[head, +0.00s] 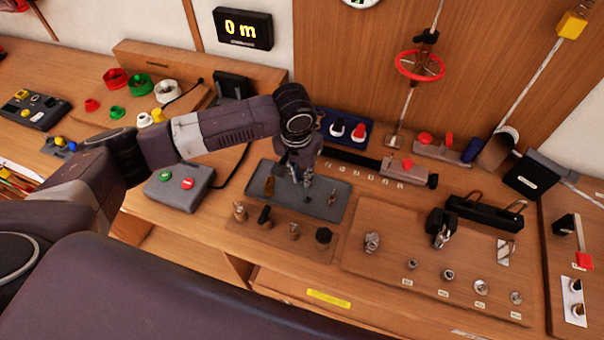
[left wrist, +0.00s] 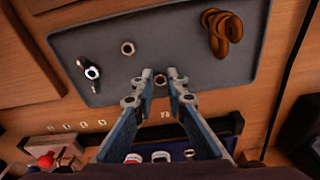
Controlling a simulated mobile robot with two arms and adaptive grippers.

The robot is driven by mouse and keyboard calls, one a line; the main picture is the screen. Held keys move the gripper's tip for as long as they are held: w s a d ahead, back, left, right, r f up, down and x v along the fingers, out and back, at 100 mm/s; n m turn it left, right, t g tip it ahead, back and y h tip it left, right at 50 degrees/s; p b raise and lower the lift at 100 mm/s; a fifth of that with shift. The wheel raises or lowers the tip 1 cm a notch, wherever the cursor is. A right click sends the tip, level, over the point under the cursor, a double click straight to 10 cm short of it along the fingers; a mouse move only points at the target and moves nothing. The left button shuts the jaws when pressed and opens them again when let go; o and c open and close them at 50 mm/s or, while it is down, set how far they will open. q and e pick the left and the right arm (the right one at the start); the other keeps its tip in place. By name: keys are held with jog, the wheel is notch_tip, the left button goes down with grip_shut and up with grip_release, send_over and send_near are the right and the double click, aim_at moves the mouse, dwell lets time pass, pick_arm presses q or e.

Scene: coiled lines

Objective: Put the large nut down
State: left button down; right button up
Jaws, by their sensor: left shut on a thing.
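My left gripper (head: 306,181) points down over the dark grey tray (head: 335,212) on the bench. In the left wrist view its fingertips (left wrist: 160,79) are shut on a small metal ring-shaped nut (left wrist: 160,82), which I take as the large nut. The nut is over the tray (left wrist: 75,43); I cannot tell whether it touches it. A second nut (left wrist: 127,47) lies apart on the tray. In the head view the fingers mostly hide the held nut. My right gripper is not in view.
On the tray are a brown coiled piece (left wrist: 222,30) to one side and a metal fitting (left wrist: 91,71) to the other. Between them are bare patches. A grey button box (head: 180,188) stands left.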

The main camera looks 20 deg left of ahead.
pick_arm(q)
jog(key=shift+d+f, duration=0.1)
jog(key=shift+f, duration=0.05)
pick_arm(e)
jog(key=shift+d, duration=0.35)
pick_arm(q)
jog(key=c, duration=1.9)
grip_release()
jog(key=shift+c, duration=0.2)
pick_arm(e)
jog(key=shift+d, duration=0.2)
